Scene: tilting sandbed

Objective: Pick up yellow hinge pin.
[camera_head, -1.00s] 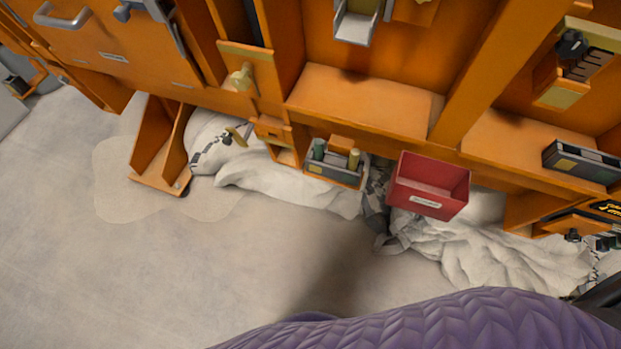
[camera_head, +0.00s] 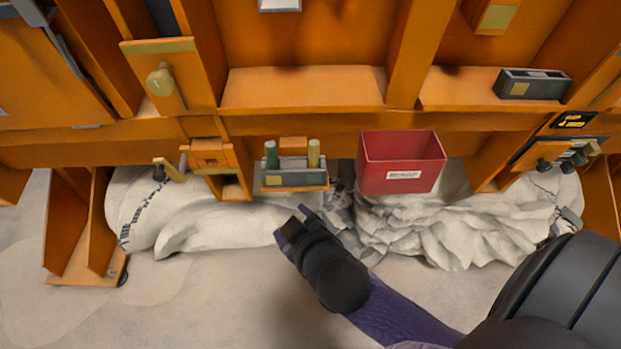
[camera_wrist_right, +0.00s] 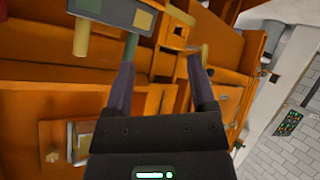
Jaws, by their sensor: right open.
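The yellow hinge pin (camera_head: 314,153) stands upright in the right part of a small grey tray (camera_head: 292,180) on the orange structure. A green pin (camera_head: 271,154) stands to its left in the same tray. In the right wrist view the yellow pin (camera_wrist_right: 80,38) is at the upper left, beside the green pin (camera_wrist_right: 130,46). My right gripper (camera_head: 297,218) is below the tray in the head view, open and empty, apart from the pin. Its fingers (camera_wrist_right: 162,78) are spread in the wrist view. My left gripper is not in view.
A red bin (camera_head: 402,165) is close to the right of the tray. An orange bracket with a small opening (camera_head: 212,165) is to its left. White crumpled sheeting (camera_head: 200,222) lies below on the grey floor. An orange shelf (camera_head: 300,88) is above.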

